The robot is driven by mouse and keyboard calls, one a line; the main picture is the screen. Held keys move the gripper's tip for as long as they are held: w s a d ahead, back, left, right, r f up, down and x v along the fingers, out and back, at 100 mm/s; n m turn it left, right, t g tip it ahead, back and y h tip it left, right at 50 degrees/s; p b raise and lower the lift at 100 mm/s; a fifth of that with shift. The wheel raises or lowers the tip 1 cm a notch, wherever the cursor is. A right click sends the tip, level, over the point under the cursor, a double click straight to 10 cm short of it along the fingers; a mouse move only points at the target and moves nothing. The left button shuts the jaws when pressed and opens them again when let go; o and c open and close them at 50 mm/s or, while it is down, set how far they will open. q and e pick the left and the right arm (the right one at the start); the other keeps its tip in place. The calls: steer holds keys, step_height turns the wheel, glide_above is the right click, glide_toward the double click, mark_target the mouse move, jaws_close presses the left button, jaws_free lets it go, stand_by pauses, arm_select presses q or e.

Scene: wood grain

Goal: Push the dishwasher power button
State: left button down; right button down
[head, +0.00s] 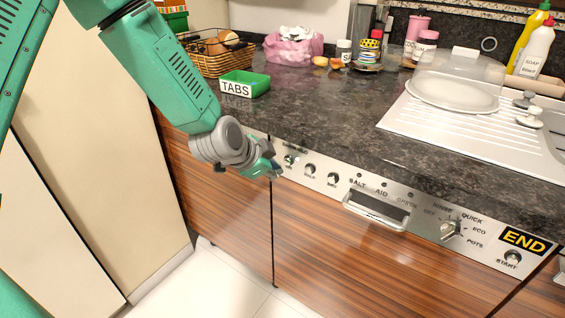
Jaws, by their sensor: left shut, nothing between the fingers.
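The dishwasher has a wood-grain door (385,258) and a metal control panel (425,227) under the dark counter edge. Several round buttons sit on the panel. The leftmost button (289,160) looks greenish, and its label is too small to read; it appears to be the power button. My left gripper (274,171) is shut and empty, with its green fingertips just left of and slightly below that button. I cannot tell whether they touch the panel. My right gripper is not in view.
A handle (376,212), a dial (452,229), an END display (523,240) and a START button (512,258) lie along the panel. The counter above holds a green TABS box (246,84), a wire basket (213,58) and a covered plate (455,92). The floor in front is clear.

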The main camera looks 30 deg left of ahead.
arm_select(q)
steer(key=shift+w+d+r, duration=0.3)
steer(key=shift+d+r, duration=0.05)
steer(key=shift+d, duration=0.7)
steer(key=shift+w+a+f, duration=0.1)
steer(key=shift+a+f, duration=0.1)
steer(key=shift+a, duration=0.55)
steer(key=shift+w+d+r, duration=0.2)
steer(key=shift+w+d, duration=0.05)
steer(key=shift+d, duration=0.4)
steer(key=shift+a+f+p, duration=0.1)
steer(key=shift+a+p, duration=0.2)
steer(key=shift+a, duration=0.2)
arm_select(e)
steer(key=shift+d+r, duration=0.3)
arm_select(q)
steer(key=shift+s+d, duration=0.1)
steer(key=shift+s, duration=0.7)
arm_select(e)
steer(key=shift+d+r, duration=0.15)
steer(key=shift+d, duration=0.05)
